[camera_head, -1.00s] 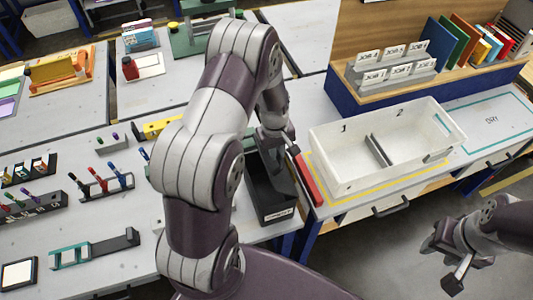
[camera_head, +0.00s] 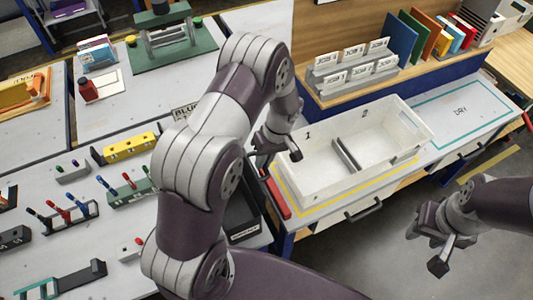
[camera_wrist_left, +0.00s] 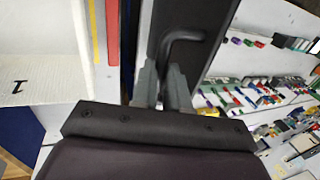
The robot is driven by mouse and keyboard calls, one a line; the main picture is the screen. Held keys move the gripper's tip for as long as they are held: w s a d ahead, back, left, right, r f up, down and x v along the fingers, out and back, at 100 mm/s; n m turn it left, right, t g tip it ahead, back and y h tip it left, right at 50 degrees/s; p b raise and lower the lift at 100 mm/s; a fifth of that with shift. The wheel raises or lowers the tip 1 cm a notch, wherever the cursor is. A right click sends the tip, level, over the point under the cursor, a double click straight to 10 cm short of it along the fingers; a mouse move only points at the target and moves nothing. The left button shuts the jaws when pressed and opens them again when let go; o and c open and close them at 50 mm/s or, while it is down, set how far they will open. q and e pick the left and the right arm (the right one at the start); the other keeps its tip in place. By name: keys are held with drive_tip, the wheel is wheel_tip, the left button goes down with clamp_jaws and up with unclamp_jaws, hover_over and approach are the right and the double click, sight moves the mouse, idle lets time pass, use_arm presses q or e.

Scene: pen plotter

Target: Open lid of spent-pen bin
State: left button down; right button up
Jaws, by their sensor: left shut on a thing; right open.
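The spent-pen bin (camera_head: 244,222) is a dark box with a white label on its front, at the table's right edge. My arm hides part of it. A dark flat panel, the lid (camera_wrist_left: 213,35), with a bent black handle (camera_wrist_left: 184,38), fills the middle of the left wrist view. My left gripper (camera_head: 264,163) is above the bin's far part; its fingers (camera_wrist_left: 163,88) are closed at the handle's lower end. The lid's exact tilt is hard to tell in the head view. My right gripper (camera_head: 440,250) is open and empty, over the floor at the right.
A white two-part tray (camera_head: 400,145) stands right of the bin, on a yellow-outlined area. A red strip (camera_head: 277,198) lies between them. Pen racks (camera_head: 68,213) and a yellow block (camera_head: 128,147) stand left of my arm. Floor is free at the lower right.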

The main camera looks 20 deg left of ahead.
use_arm(q)
drive_tip(key=shift+s+f, duration=0.3)
drive_tip(key=shift+s, duration=0.05)
drive_tip(key=c, duration=1.1)
unclamp_jaws()
drive_tip(key=shift+w+a+r, duration=0.1)
drive_tip(key=shift+a, duration=0.1)
drive_tip(key=p+v, duration=0.3)
drive_tip(key=v, duration=0.9)
drive_tip(key=shift+w+d+r, duration=0.1)
drive_tip(key=shift+w+r, duration=0.1)
drive_tip(key=shift+r, duration=0.1)
